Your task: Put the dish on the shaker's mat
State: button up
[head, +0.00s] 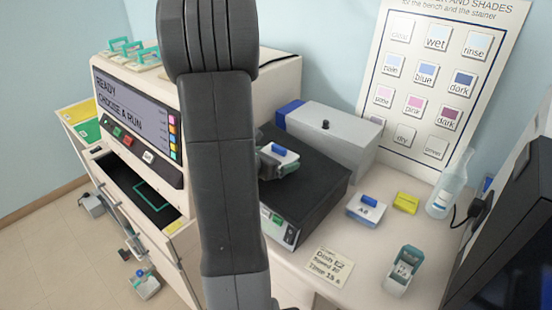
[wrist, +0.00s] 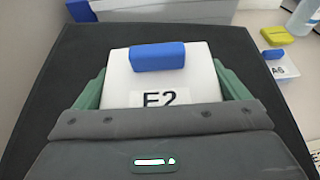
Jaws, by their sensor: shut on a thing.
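The dish, white with a blue handle and labelled E2, shows in the wrist view (wrist: 120,75) and in the head view (head: 287,158). My gripper (wrist: 162,82) is shut on it, with a green finger on each side. In the head view my gripper (head: 277,160) is partly hidden behind my arm. The shaker's dark mat (head: 322,182) lies under the dish and also surrounds it in the wrist view (wrist: 55,75). I cannot tell whether the dish touches the mat or is just above it.
Another dish, A6 (head: 366,209), stands right of the shaker, near a yellow block (head: 406,202) and a bottle (head: 447,190). A note card (head: 330,266) naming E2 lies in front. A grey box (head: 328,138) stands behind the mat. The stainer (head: 135,100) is at left.

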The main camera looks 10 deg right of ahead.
jog(key=shift+f, duration=0.2)
jog(key=o, duration=0.8)
jog(key=shift+o, duration=0.2)
jog(key=shift+a, duration=0.1)
jog(key=v, duration=1.3)
jog(key=shift+s+a+r+b, duration=0.15)
jog(key=shift+s+a+b, duration=0.05)
jog(key=shift+s+b, duration=0.15)
